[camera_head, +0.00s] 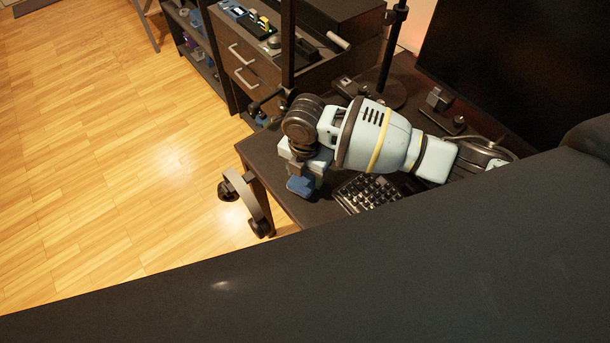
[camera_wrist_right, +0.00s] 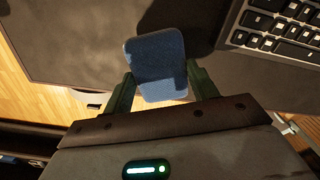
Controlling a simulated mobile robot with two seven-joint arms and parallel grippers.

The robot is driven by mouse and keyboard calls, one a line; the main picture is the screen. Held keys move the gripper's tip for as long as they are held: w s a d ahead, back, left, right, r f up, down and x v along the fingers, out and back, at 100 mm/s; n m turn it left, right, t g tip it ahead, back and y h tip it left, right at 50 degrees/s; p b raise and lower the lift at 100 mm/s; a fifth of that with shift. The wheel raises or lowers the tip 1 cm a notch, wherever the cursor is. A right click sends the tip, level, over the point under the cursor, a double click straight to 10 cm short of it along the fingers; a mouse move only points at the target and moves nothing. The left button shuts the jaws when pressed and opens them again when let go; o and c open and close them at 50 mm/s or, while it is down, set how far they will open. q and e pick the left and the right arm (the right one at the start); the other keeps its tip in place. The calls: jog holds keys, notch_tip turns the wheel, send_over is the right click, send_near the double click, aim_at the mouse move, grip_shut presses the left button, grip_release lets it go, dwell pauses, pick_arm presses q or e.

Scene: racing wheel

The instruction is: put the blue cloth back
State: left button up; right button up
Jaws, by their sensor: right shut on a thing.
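The blue cloth (camera_head: 299,186) looks like a small, rounded blue pad. It is at the tip of my right gripper (camera_head: 303,178), over the dark desk (camera_head: 262,153) near its left edge. In the right wrist view the cloth (camera_wrist_right: 158,65) sits between the two fingers of my right gripper (camera_wrist_right: 160,88), which are shut on it. I cannot tell whether the cloth touches the desk top. My left gripper is not in view.
A black keyboard (camera_head: 368,194) lies just right of the cloth. A dark monitor (camera_head: 500,60) stands at the back right. A drawer unit (camera_head: 240,70) with small items on top stands behind the desk. A large dark surface (camera_head: 300,270) fills the foreground. The wooden floor (camera_head: 100,150) at left is open.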

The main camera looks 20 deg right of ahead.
aim_at(305, 176)
jog(key=shift+f, duration=0.9)
jog(key=shift+f, duration=0.2)
jog(key=o, duration=0.9)
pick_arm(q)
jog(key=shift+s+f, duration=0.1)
pick_arm(e)
jog(key=shift+o, duration=0.2)
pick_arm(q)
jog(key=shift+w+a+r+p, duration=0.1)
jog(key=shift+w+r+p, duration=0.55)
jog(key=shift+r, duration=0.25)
pick_arm(e)
notch_tip(305, 176, up, 12)
jog(key=shift+r, duration=0.2)
